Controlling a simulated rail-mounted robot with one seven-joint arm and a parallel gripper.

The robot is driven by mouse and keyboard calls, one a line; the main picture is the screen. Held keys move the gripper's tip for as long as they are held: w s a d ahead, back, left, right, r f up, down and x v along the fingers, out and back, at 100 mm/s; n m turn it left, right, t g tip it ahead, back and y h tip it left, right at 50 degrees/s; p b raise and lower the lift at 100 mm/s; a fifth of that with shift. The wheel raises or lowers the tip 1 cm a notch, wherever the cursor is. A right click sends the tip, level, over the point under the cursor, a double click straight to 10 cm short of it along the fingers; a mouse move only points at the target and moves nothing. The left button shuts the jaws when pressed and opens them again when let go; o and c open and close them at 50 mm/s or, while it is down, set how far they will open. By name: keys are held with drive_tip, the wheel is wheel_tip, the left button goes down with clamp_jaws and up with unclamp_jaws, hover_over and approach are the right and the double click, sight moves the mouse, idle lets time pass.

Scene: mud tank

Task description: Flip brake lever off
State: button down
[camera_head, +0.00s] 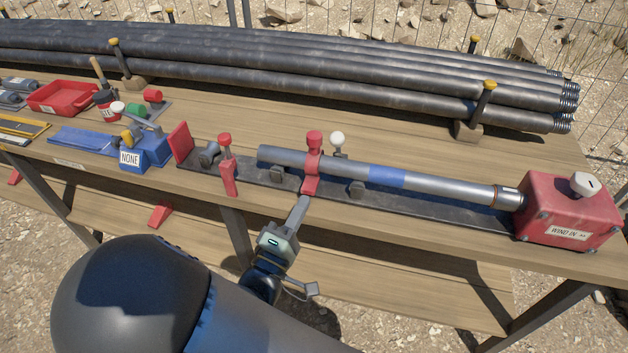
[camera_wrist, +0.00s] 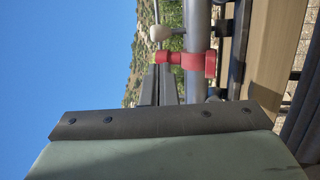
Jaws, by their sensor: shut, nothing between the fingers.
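No label I can read says brake, so I cannot tell for certain which lever it is. A red-knobbed lever clamp (camera_head: 313,165) stands over a grey steel tube (camera_head: 440,186) in the middle of the bench. A white-knobbed lever (camera_head: 338,142) stands just behind the tube. Another red-knobbed lever (camera_head: 227,165) stands to the left, clear of the tube. My gripper (camera_head: 303,205) is shut and empty, its tip just in front of the red clamp's base; contact cannot be told. In the wrist view the red clamp (camera_wrist: 187,61) and white knob (camera_wrist: 161,33) lie beyond my dark fingers (camera_wrist: 166,90).
A red box (camera_head: 570,208) labelled WIND IN, with a white knob on top, stands at the tube's right end. A blue tool (camera_head: 110,143) with a NONE label and a red tray (camera_head: 62,97) are at left. Long dark pipes (camera_head: 300,75) line the back.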

sight(334, 146)
drive_tip(key=p+x, duration=0.1)
drive_tip(key=x, duration=1.2)
drive_tip(key=shift+w+d+p, duration=0.1)
drive_tip(key=shift+p, duration=0.3)
drive_tip(key=shift+r, duration=0.1)
